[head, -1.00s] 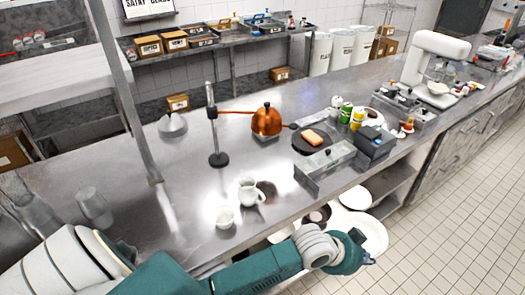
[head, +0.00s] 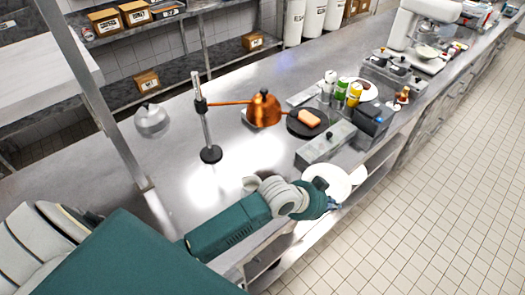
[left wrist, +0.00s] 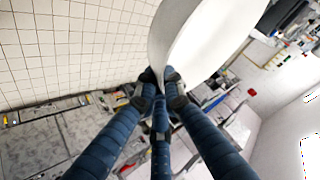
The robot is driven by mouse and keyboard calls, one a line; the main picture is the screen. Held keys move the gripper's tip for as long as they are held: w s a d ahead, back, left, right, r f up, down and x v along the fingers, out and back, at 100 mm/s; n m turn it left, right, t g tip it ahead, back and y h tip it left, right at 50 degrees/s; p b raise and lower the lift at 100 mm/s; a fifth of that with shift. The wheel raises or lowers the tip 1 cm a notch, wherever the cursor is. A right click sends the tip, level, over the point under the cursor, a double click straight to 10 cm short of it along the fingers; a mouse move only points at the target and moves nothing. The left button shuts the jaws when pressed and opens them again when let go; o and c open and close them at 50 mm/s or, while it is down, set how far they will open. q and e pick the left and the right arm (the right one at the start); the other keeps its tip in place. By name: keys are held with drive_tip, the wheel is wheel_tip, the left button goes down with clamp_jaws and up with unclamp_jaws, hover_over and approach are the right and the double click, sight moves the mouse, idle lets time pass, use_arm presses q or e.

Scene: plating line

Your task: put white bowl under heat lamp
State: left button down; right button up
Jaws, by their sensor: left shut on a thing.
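The heat lamp has a copper shade (head: 264,108) on a horizontal arm from an upright post with a round black base, standing on the steel counter. My left gripper (head: 332,204) is beyond the counter's front edge. In the left wrist view its dark blue fingers (left wrist: 160,85) are shut on the rim of a large white bowl (left wrist: 205,35), which stands out past the fingertips. In the head view a white round thing (head: 325,180) shows just beside the gripper; it appears to be this bowl. My right gripper is not in view.
The steel counter (head: 190,185) is mostly bare around the lamp post. A metal bin (head: 325,145) and bottles stand farther right.

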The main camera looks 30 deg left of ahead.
use_arm(q)
drive_tip(key=w+a, duration=0.1)
drive_tip(key=a, duration=0.3)
drive_tip(key=w+a, duration=0.2)
drive_tip(key=a, duration=0.3)
drive_tip(key=w+a, duration=0.2)
drive_tip(key=a, duration=0.3)
drive_tip(key=w+a+b, duration=0.1)
drive_tip(key=a+b, duration=0.1)
drive_tip(key=a, duration=0.2)
drive_tip(key=w+a+b, duration=0.2)
drive_tip(key=a+b, duration=0.1)
drive_tip(key=a, duration=0.1)
drive_tip(key=w+a+b, duration=0.1)
drive_tip(key=a+b, duration=0.2)
drive_tip(key=a, duration=0.2)
drive_tip(key=shift+w+f, duration=0.15)
drive_tip(key=shift+w, duration=0.2)
drive_tip(key=shift+w+a, duration=0.1)
drive_tip(key=shift+a, duration=0.45)
wheel_tip(320, 180, down, 3)
drive_tip(key=b, duration=0.2)
drive_tip(key=shift+f+b, duration=0.15)
drive_tip(key=shift+b, duration=0.2)
drive_tip(key=c, duration=1.9)
unclamp_jaws()
drive_tip(key=shift+o, duration=0.2)
